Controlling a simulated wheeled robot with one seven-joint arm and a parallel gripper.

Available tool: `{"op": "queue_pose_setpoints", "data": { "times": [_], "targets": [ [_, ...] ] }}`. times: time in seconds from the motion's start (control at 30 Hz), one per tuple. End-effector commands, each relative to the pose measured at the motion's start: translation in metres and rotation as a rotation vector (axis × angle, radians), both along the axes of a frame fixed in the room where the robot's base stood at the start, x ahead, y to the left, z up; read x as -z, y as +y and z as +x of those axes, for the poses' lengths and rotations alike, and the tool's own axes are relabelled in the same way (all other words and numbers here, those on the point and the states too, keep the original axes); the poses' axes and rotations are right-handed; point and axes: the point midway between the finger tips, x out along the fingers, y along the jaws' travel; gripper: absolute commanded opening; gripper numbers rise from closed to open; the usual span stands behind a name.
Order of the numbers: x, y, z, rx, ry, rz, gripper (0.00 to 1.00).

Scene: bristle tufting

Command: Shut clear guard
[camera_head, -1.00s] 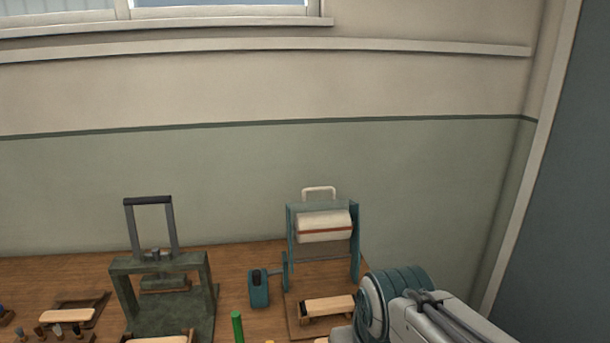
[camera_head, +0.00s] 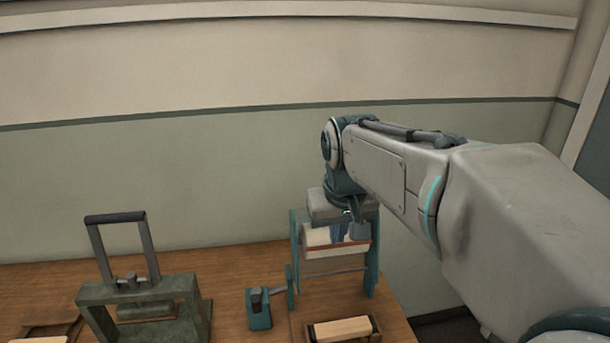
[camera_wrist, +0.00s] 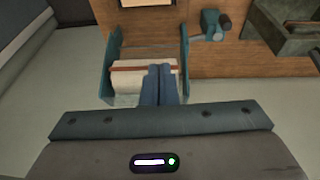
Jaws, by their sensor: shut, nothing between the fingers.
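The clear guard (camera_head: 303,222) stands upright in the teal frame of the machine, in front of a cream roller (camera_head: 318,253) with a red-brown band. My arm and wrist hide its upper edge and white handle in the head view. My gripper (camera_head: 340,232) points down at the top of the machine, its blue fingers against the view of the roller. In the wrist view, the shut fingers (camera_wrist: 160,72) reach over the roller (camera_wrist: 130,80), with nothing between them. I cannot tell whether they touch the guard or handle.
A teal crank unit (camera_head: 260,310) stands just left of the machine. A dark green press (camera_head: 145,305) with a tall handle is further left. A wooden block (camera_head: 342,329) lies in front of the roller. The wall is close behind.

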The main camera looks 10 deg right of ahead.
Motion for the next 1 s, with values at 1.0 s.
{"op": "queue_pose_setpoints", "data": {
  "times": [1.0],
  "targets": [
    [-0.03,-0.03,0.294,0.024,0.048,0.037,0.0]
  ]
}}
